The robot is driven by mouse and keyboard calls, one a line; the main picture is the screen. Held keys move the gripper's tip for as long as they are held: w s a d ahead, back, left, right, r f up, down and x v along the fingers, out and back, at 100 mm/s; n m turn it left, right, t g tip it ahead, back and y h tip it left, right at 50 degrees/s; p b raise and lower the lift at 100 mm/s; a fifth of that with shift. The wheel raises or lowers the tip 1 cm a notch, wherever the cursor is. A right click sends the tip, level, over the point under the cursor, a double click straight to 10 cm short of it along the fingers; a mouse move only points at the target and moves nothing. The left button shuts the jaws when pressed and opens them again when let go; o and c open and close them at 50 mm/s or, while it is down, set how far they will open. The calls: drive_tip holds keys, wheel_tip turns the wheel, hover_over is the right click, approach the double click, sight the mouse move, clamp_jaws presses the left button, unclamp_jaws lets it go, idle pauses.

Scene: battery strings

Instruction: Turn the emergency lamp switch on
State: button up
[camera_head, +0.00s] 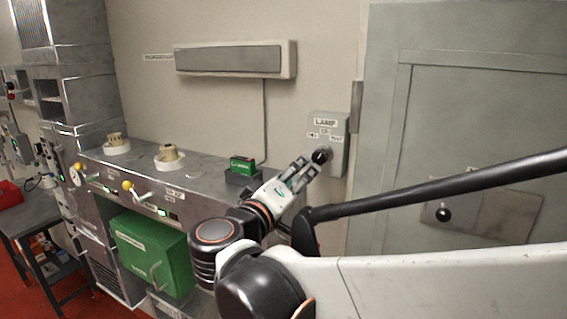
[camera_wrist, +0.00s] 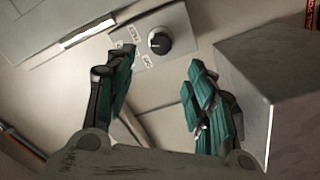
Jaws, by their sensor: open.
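The lamp switch is a grey wall box (camera_head: 334,124) labelled LAMP with a round black knob (camera_head: 321,155), just left of the grey door. In the wrist view the black knob (camera_wrist: 159,41) sits on its grey plate (camera_wrist: 178,20) with small white labels around it. My gripper (camera_head: 302,170) is at the box, its fingertips close to the knob in the head view. In the wrist view my gripper (camera_wrist: 158,85) is open and empty, and the knob shows beyond and between its two teal-padded fingers. I see no contact. A long grey lamp fixture (camera_head: 235,60) hangs on the wall.
A grey metal cabinet top (camera_head: 205,178) below holds a green block (camera_head: 242,163) and two round white-based terminals. The grey door (camera_head: 460,110) with a black knob stands at right. In the wrist view a grey box (camera_wrist: 262,75) is close to the right finger.

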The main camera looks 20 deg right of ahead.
sight(318, 159)
drive_tip(key=p+x, duration=0.1)
drive_tip(key=x, duration=1.1)
drive_tip(key=shift+w+d+p, duration=0.1)
drive_tip(key=shift+w+p, duration=0.2)
drive_tip(key=shift+p, duration=0.1)
drive_tip(key=shift+w+d, duration=0.4)
drive_tip(key=shift+s, duration=0.1)
drive_tip(key=c, duration=1.1)
